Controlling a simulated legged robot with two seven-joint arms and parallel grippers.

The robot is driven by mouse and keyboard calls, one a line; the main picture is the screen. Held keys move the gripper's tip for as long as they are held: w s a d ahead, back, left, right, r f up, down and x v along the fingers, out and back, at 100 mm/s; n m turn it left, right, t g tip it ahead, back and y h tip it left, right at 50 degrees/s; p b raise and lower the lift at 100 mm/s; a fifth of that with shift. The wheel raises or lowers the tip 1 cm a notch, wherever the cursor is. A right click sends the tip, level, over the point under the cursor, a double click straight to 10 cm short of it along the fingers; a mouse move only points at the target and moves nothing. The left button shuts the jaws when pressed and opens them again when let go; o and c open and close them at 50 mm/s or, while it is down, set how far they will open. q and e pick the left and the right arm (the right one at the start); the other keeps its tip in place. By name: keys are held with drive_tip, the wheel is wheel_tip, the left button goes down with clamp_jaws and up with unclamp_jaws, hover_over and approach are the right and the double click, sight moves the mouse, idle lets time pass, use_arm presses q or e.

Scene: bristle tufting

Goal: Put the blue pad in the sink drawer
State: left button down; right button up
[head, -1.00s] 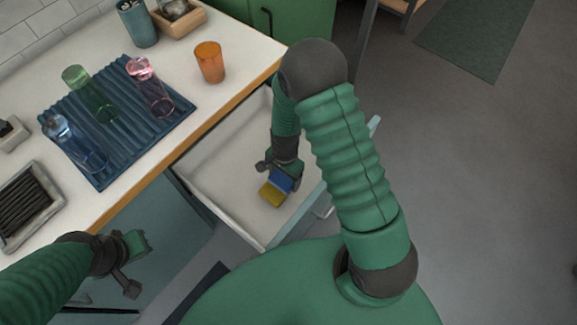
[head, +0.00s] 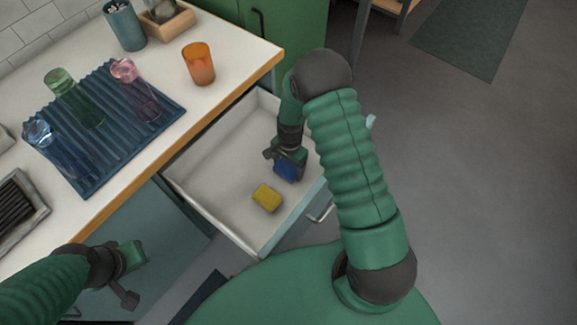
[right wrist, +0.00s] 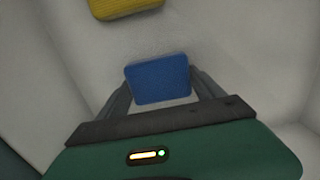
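The blue pad (head: 286,172) is between the fingers of my right gripper (head: 285,160), inside the open drawer (head: 213,165). In the right wrist view the blue pad (right wrist: 160,79) has a finger against each side, so the right gripper (right wrist: 160,82) is shut on it. I cannot tell whether the pad touches the drawer floor. A yellow pad (head: 267,198) lies on the drawer floor nearby, apart from the blue one; it also shows at the top of the right wrist view (right wrist: 124,7). My left gripper (head: 137,277) is open and empty, outside the drawer, below the counter edge.
The counter (head: 228,86) holds a blue ribbed mat (head: 111,160) with several glasses, an orange cup (head: 198,64), a blue-grey holder (head: 124,26) and a wooden box (head: 168,25). The drawer's left and back floor is clear. The drawer front with its handle (head: 321,212) stands near my body.

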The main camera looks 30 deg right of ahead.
sight(289, 165)
drive_tip(key=o, duration=0.4)
drive_tip(key=shift+s+f, duration=0.15)
drive_tip(key=shift+f, duration=0.05)
wheel_tip(289, 165, up, 12)
drive_tip(key=p, duration=0.4)
drive_tip(key=s+a+r+n+t, duration=0.2)
drive_tip(key=s+a+r+n, duration=0.6)
drive_tip(key=s+r+n, duration=0.2)
wheel_tip(289, 165, up, 2)
drive_tip(key=n, duration=0.4)
drive_tip(key=shift+s+a+r+t+h, duration=0.2)
drive_tip(key=shift+s+t+h, duration=0.1)
drive_tip(key=shift+t, duration=0.1)
drive_tip(key=shift+d, duration=0.1)
drive_tip(key=shift+c, duration=0.5)
